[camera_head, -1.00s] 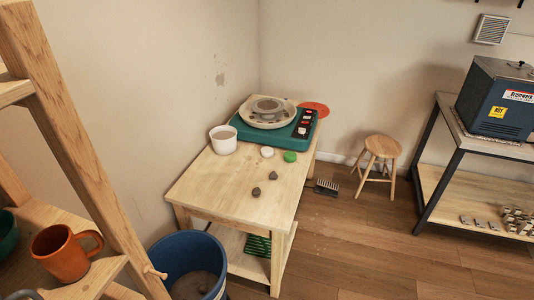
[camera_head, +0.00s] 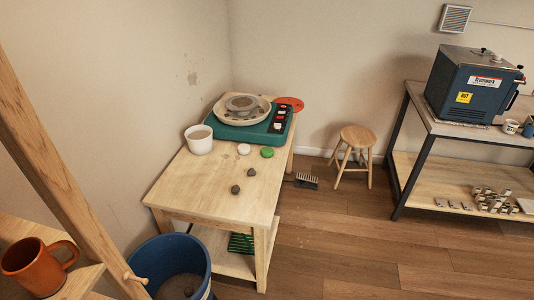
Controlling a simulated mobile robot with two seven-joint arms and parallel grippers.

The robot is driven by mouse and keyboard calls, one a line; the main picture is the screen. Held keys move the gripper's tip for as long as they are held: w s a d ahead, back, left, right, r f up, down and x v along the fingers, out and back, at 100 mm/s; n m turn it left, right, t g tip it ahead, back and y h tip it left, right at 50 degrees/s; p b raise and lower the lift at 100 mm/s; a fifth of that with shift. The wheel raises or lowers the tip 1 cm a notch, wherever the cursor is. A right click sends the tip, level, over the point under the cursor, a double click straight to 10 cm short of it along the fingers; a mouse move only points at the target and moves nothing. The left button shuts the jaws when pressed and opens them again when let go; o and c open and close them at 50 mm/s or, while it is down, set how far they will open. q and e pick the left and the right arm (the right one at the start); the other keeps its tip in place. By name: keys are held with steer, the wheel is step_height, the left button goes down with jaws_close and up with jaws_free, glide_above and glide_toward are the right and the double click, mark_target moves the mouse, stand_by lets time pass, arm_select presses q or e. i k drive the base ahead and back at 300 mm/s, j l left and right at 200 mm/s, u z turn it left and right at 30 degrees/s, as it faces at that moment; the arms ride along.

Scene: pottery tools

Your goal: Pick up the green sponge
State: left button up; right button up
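A small round green sponge (camera_head: 267,152) lies on the wooden table (camera_head: 201,192), just in front of the green pottery wheel (camera_head: 262,130). A small white round piece (camera_head: 244,149) lies beside it on the left, apart from it. Neither of my grippers shows in the head view, so their state is hidden.
A white cup (camera_head: 199,140) and dark lumps (camera_head: 251,172) share the table. A blue bucket (camera_head: 170,266) stands at the table's front left. A wooden shelf with an orange mug (camera_head: 38,268) is at left.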

mark_target(267, 152)
steer(key=i+l+u, duration=0.15)
steer(key=l+u, duration=0.15)
steer(key=l, duration=0.2)
steer(key=i+l+u, duration=0.1)
steer(key=l+u, duration=0.2)
steer(key=l, duration=0.2)
steer(key=l+u, duration=0.3)
steer(key=l, duration=0.2)
steer(key=i+l+u, duration=0.15)
steer(key=l+u, duration=0.15)
steer(key=l, duration=0.25)
steer(key=l+u, duration=0.3)
steer(key=l, duration=0.2)
steer(key=i+l+u, duration=0.1)
steer(key=l+u, duration=0.15)
steer(key=l, duration=0.3)
steer(key=l+u, duration=0.25)
steer(key=l, duration=0.25)
steer(key=l+u, duration=0.35)
steer(key=l, duration=0.35)
steer(key=l+u, duration=0.3)
steer(key=l, duration=0.45)
steer(key=l+u, duration=0.35)
steer(key=l, duration=0.4)
